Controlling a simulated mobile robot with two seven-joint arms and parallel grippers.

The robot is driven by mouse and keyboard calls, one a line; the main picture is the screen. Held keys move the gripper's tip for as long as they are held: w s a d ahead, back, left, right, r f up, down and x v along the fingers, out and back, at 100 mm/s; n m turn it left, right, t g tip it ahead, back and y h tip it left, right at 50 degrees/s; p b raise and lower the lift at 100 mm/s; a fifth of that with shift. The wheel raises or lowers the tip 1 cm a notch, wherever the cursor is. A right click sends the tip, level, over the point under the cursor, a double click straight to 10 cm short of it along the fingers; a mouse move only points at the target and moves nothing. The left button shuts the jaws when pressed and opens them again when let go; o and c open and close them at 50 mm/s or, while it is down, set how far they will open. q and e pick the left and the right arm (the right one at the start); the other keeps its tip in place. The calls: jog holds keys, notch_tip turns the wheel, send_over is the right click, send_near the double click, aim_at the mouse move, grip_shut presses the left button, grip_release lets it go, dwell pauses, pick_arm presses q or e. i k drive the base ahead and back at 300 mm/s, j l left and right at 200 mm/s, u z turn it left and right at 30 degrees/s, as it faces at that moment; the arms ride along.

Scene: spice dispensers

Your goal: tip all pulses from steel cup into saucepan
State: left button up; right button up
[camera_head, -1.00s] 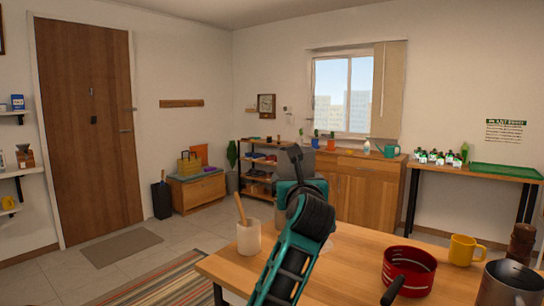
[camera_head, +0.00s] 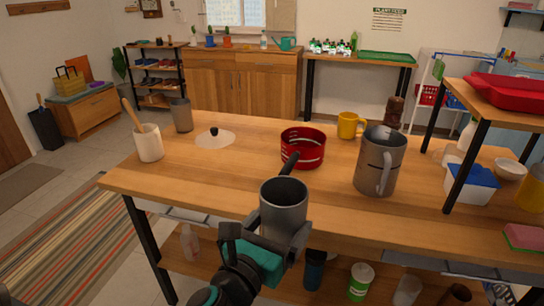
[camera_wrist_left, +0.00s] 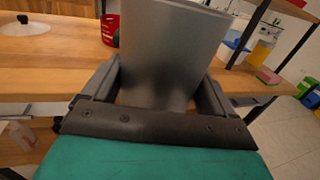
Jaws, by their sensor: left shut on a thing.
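My left gripper (camera_head: 268,238) is shut around a grey steel cup (camera_head: 284,208), held upright in front of the table's near edge. Its dark inside shows no clear pulses from here. In the left wrist view the cup (camera_wrist_left: 170,50) stands between the two fingers (camera_wrist_left: 160,92). The red saucepan (camera_head: 303,148) stands on the table beyond the cup, its black handle pointing toward me. The saucepan (camera_wrist_left: 110,28) shows partly behind the cup in the wrist view. My right gripper is not in view.
A large steel jug (camera_head: 380,160) stands right of the saucepan, with a yellow mug (camera_head: 351,125) behind. A lid with a black knob (camera_head: 214,138), a grey tumbler (camera_head: 181,115) and a cream crock (camera_head: 149,143) are left. A raised shelf (camera_head: 505,107) stands at right.

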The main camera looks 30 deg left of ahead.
aim_at(303, 148)
jog(key=j+z, duration=0.1)
jog(key=z, duration=0.2)
jog(key=j+z, duration=0.15)
jog(key=z, duration=0.2)
jog(key=j+z, duration=0.2)
jog(key=k+j+z, duration=0.15)
jog(key=j, duration=0.2)
jog(key=k+j, duration=0.15)
jog(key=j, duration=0.25)
jog(key=k+j+z, duration=0.15)
jog(key=j, duration=0.25)
jog(key=k+j, duration=0.1)
jog(key=j, duration=0.35)
jog(key=i+j, duration=0.1)
jog(key=i, duration=0.35)
